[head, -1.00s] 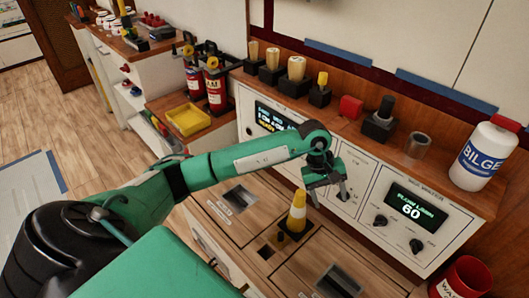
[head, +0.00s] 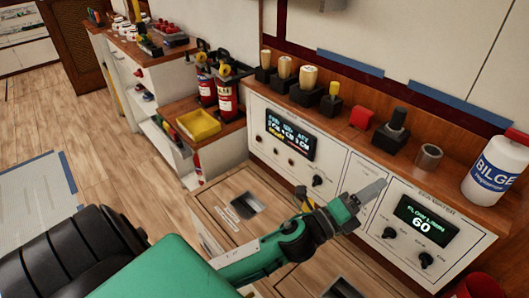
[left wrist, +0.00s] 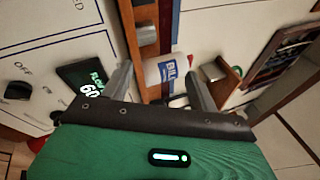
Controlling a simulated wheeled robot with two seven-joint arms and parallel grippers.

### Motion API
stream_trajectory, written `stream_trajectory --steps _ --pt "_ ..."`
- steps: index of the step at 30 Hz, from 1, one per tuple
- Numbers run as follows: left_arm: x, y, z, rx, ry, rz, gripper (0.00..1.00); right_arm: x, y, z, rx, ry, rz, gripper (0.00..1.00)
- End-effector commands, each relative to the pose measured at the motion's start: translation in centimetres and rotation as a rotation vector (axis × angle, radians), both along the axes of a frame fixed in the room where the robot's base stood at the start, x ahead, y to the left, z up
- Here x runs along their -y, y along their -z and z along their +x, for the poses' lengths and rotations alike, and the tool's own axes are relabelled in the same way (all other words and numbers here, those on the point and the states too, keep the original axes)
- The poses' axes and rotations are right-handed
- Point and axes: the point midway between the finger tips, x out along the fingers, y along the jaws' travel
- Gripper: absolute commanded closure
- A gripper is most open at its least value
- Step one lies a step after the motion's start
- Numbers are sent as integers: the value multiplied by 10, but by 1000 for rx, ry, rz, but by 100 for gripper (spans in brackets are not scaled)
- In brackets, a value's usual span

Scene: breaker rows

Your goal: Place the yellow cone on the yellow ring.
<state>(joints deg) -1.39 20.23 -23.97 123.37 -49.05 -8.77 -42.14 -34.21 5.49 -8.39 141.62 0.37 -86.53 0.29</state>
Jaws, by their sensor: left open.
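My left gripper (head: 372,190) is in front of the control panel, pointing up and right between the two displays. In the left wrist view its two fingers (left wrist: 160,76) are spread with nothing between them; a white bottle shows in the background beyond. The yellow cone is not clearly visible now; my left arm covers part of the wooden counter where it stood. I cannot make out a yellow ring. My right gripper is not in view.
The panel (head: 345,165) carries knobs and displays. The shelf above holds several black-based handles, a red block (head: 361,116), a metal cup (head: 429,157) and a BILGE bottle (head: 494,170). A yellow tray (head: 199,124) and fire extinguishers (head: 226,92) stand left. A counter recess (head: 246,204) is open.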

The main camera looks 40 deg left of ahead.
Motion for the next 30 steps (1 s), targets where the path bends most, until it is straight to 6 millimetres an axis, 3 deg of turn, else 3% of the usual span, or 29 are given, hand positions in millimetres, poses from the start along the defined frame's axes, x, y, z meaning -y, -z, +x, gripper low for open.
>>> stream_trajectory --steps 3,8,14,18,24,30 --pt "-34 30 -7 -239 -114 -261 40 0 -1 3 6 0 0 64" --pt "-71 85 -31 -562 -279 -602 40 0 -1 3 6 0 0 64" --pt "-98 160 -95 -958 -518 -991 40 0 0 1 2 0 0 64" --pt "-102 202 -156 -1218 -706 -1220 40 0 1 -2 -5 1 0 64" --pt "-95 230 -230 -1481 -925 -1419 40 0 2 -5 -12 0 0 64" --pt "-91 236 -258 -1574 -1012 -1474 40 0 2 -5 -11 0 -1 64"
